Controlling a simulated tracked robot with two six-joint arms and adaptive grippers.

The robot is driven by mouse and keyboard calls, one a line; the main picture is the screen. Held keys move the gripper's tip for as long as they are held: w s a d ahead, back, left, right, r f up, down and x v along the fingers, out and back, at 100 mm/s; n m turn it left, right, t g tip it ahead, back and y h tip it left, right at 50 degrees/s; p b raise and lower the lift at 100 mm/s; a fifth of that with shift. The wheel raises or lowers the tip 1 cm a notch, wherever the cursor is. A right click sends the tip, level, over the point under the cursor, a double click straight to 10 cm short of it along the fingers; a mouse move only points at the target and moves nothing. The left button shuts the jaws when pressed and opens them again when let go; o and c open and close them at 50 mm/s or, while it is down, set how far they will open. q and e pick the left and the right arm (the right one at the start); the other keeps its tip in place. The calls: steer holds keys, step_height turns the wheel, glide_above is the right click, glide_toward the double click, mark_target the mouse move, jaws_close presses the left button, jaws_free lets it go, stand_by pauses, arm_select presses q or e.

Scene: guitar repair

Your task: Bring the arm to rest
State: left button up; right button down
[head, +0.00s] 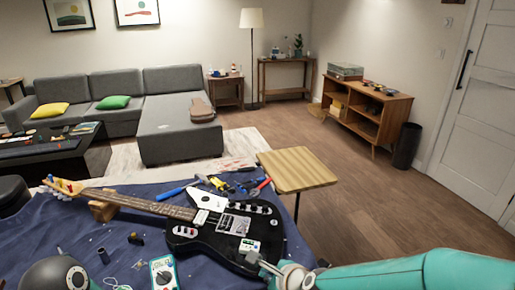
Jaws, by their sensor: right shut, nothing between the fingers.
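My right gripper (256,263) is at the end of the teal arm that comes in from the lower right. It is shut and empty, at the near edge of the guitar body; I cannot tell whether it touches. The black electric guitar (262,226) lies on the blue cloth (90,238), its neck pointing left over a wooden neck rest (103,211). My left gripper does not show.
Pliers and other hand tools (237,185) lie behind the guitar. A teal meter (163,272) lies in front of it. A small wooden table (297,168) stands beyond the cloth. The floor at right is clear, before a sideboard (366,113) and a bin (407,146).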

steer(key=s+d+f+n+g+h, duration=0.15)
steer(key=s+d+f, duration=0.3)
steer(key=f, duration=0.55)
steer(key=s+d+f+g, duration=0.3)
steer(key=d+f, duration=0.2)
steer(key=f, duration=0.5)
steer(key=s+f+n+g, duration=0.1)
steer(key=s+f+n, duration=0.2)
steer(key=s+n, duration=0.3)
steer(key=s+f+n+g, duration=0.2)
steer(key=s+f+n, duration=0.2)
steer(key=s+n, duration=0.3)
steer(key=n+y, duration=0.1)
steer(key=n, duration=0.4)
steer(key=shift+d+p, duration=0.15)
steer(key=shift+p, duration=0.15)
